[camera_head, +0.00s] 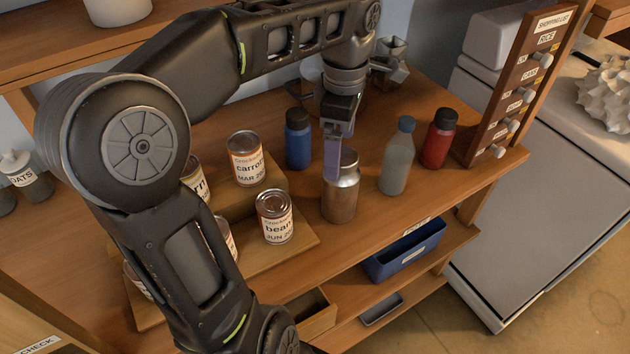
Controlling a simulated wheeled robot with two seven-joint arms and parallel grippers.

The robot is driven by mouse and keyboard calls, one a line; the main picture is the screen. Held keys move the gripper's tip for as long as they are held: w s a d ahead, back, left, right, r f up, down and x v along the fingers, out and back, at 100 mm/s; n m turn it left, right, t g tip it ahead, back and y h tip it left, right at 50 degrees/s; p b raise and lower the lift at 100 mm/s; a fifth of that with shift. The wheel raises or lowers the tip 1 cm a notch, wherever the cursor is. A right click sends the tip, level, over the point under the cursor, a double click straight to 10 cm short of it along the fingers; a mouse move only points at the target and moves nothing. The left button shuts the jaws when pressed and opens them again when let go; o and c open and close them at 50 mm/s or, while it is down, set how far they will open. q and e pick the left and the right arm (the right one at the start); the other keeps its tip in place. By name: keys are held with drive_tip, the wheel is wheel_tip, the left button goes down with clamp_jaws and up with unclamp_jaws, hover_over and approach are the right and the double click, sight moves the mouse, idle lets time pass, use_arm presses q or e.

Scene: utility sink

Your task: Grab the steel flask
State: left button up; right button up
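The steel flask (341,201) stands upright on the wooden table, between a blue bottle (298,143) and a grey bottle (397,160). My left arm reaches over the table from the left. Its gripper (334,170) points down at the flask's top, with one finger overlapping the flask's upper left side. The other finger is hidden, so I cannot tell whether the gripper is open or shut on the flask. My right gripper is not in view.
A red bottle (438,139) stands right of the grey one, near a wooden shopping-list board (517,80). Cans, such as the bean can (275,218) and carrot can (247,160), stand on a wooden stepped rack left of the flask. A blue bin (408,252) sits below the front edge.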

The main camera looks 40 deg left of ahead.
sight(342, 173)
use_arm(q)
drive_tip(key=shift+w+d, duration=0.3)
drive_tip(key=shift+d, duration=0.3)
drive_tip(key=shift+s+a+f, duration=0.1)
drive_tip(key=shift+a+f, duration=0.05)
drive_tip(key=shift+f, duration=0.1)
drive_tip(key=shift+a+f+b, duration=0.1)
drive_tip(key=shift+f+b, duration=0.8)
drive_tip(key=shift+b, duration=0.25)
drive_tip(key=shift+f, duration=0.2)
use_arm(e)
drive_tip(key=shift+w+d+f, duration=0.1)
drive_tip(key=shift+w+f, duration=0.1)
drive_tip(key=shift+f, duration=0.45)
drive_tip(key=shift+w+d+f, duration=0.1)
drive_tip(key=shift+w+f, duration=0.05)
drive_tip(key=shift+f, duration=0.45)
use_arm(q)
drive_tip(key=shift+f, duration=2.55)
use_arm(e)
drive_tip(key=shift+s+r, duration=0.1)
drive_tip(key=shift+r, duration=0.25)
